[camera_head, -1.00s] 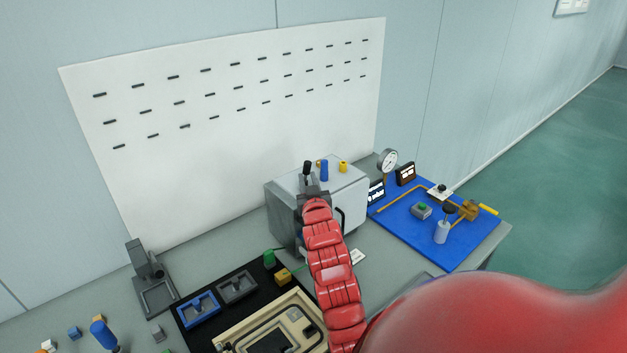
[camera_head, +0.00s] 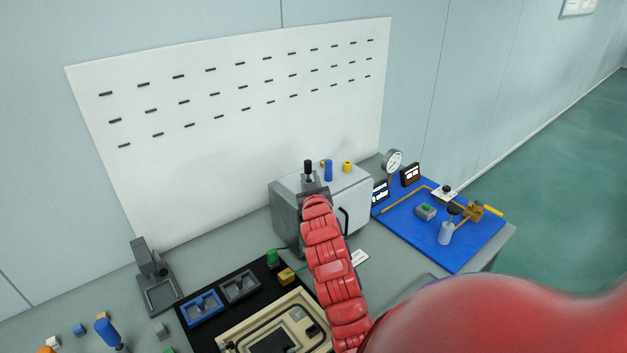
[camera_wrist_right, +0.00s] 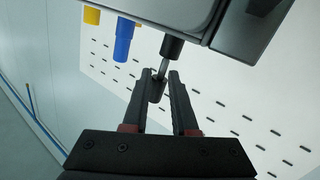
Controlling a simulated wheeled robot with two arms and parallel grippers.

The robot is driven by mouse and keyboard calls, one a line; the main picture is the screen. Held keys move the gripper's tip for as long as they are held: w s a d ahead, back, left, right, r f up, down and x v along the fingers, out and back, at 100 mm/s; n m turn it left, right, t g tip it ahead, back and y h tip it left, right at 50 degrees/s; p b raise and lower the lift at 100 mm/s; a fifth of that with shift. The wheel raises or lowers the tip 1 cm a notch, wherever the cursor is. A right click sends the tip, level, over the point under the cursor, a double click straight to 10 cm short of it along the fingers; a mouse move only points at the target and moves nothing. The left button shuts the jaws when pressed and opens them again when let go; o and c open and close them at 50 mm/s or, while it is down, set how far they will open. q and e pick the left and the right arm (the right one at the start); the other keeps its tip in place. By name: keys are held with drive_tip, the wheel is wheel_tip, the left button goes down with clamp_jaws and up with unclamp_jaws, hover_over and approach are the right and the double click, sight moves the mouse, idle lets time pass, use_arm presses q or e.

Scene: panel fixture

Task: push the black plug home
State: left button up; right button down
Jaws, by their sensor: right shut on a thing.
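The black plug (camera_head: 308,168) stands at the top of the grey-white box, left of a blue handle. In the right wrist view a dark cylindrical end (camera_wrist_right: 157,88) lies between my fingertips. A thin silver shaft joins it to a black piece (camera_wrist_right: 172,48) at the box's edge. My right gripper (camera_head: 313,188) is shut on this black plug, and it also shows in the wrist view (camera_wrist_right: 162,84). How deep the plug sits is hidden in the head view by the gripper and arm. My left gripper is not in view.
The box (camera_head: 350,193) also carries a blue handle (camera_head: 328,170) and a yellow knob (camera_head: 347,167). A black mat with trays (camera_head: 240,287) lies at front left. A white board (camera_head: 230,150) stands behind.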

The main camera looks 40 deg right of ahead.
idle(0.7)
drive_tip(key=shift+f+b, duration=0.35)
drive_tip(key=shift+b, duration=0.1)
drive_tip(key=shift+s+f, duration=0.1)
drive_tip(key=shift+f, duration=0.2)
drive_tip(key=shift+r, duration=0.5)
